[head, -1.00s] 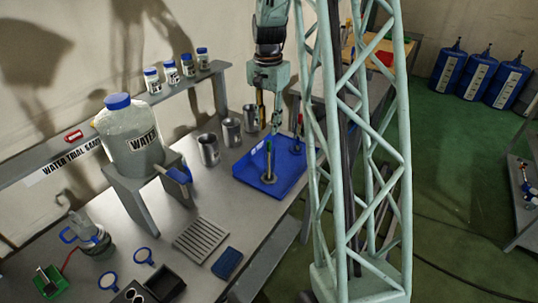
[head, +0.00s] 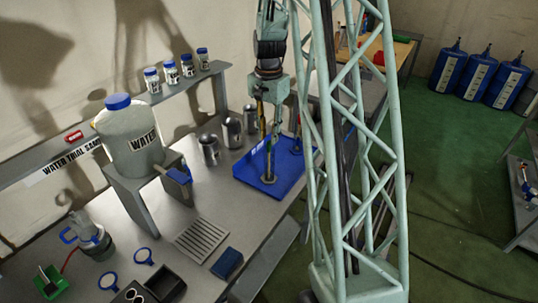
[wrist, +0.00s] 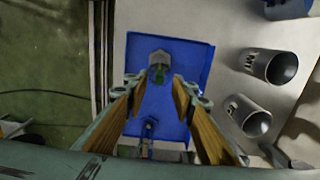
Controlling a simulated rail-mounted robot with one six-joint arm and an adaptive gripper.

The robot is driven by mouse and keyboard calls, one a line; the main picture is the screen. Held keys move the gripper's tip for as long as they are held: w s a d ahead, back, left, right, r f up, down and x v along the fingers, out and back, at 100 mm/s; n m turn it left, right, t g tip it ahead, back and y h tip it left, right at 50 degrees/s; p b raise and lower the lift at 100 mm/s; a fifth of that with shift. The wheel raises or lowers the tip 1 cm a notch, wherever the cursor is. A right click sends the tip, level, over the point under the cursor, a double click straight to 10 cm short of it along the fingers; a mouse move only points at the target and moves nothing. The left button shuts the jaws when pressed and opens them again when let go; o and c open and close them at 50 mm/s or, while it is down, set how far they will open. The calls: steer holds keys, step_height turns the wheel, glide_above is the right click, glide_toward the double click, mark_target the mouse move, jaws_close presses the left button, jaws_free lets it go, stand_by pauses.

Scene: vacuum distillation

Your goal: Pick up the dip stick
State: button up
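A blue tray (head: 247,172) lies on the metal bench. A thin upright stick with a round grey foot (head: 268,179) stands in it; I take it to be the dip stick. In the wrist view its green top (wrist: 160,74) shows between my fingertips, with the grey foot beyond. A second upright piece (head: 297,140) stands at the tray's back right and also shows in the wrist view (wrist: 148,128). My gripper (head: 265,128) points down over the tray. It is open, its two fingers (wrist: 159,88) on either side of the stick's top. I cannot tell whether they touch it.
Metal cups (head: 209,150) stand left of the tray. A large water jug (head: 131,147) is on a stand further left. Small jars (head: 187,66) line the shelf behind. A slotted grey plate (head: 201,239) and blue block (head: 227,264) lie in front.

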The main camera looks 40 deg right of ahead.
mark_target(269, 141)
steer(key=shift+f, duration=1.85)
jaws_close()
